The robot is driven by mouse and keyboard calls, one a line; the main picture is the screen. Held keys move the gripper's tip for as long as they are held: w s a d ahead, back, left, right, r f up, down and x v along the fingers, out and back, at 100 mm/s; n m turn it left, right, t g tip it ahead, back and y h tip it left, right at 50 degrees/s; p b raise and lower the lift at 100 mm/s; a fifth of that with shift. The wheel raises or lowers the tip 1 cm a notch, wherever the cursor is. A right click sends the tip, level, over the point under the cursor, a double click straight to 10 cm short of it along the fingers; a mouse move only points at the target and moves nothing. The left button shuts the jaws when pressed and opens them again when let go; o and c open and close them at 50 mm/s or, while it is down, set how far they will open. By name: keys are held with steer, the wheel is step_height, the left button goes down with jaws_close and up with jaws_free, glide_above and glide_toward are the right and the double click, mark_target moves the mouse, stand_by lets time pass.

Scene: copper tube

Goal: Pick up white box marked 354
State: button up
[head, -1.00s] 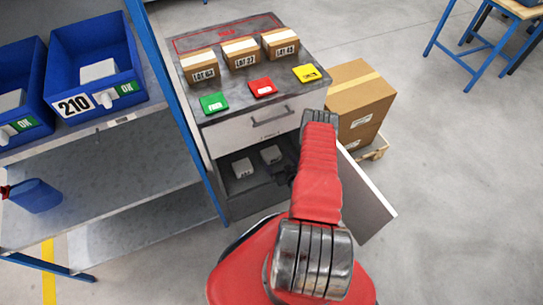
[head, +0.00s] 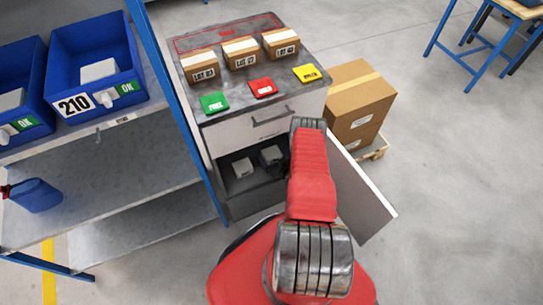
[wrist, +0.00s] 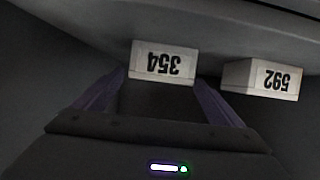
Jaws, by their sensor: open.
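The white box marked 354 (wrist: 162,64) stands in the dark open compartment of the cabinet (head: 228,209), its number upside down in the wrist view. My gripper (wrist: 161,79) is open, with one dark finger at each side of this box's near end. I cannot tell how deep the box sits between the fingers, and no grip shows. In the head view the box (head: 270,154) is the right one of two, partly hidden by my gripper (head: 283,164).
A second white box, marked 592 (wrist: 268,79), stands close beside, just outside one finger. The open cabinet door (head: 366,200) is right of my arm. A drawer front (head: 250,130) is above the compartment. A blue shelf post (head: 190,140) is at left.

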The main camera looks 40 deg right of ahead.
steer(key=shift+x, duration=1.2)
steer(key=shift+c, duration=0.6)
steer(key=c, duration=1.3)
